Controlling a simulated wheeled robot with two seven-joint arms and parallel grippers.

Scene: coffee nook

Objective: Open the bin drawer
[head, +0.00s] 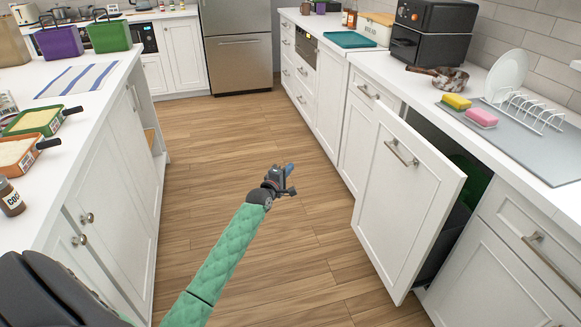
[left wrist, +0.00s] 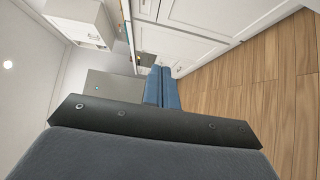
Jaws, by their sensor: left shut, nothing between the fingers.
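The bin drawer (head: 401,205) is a white panelled front in the right-hand counter run, standing well out from the cabinets. A metal handle (head: 401,153) is on its upper part. Behind the front a dark bin and a green bin (head: 472,176) show in part. My left gripper (head: 289,178) is over the open floor, left of the drawer front and apart from it. Its blue fingers are shut and empty, and they also show closed together in the left wrist view (left wrist: 162,88). My right gripper is in neither view.
The left counter (head: 64,128) holds trays and bags. The wooden floor (head: 230,130) between them is clear up to the fridge (head: 238,50).

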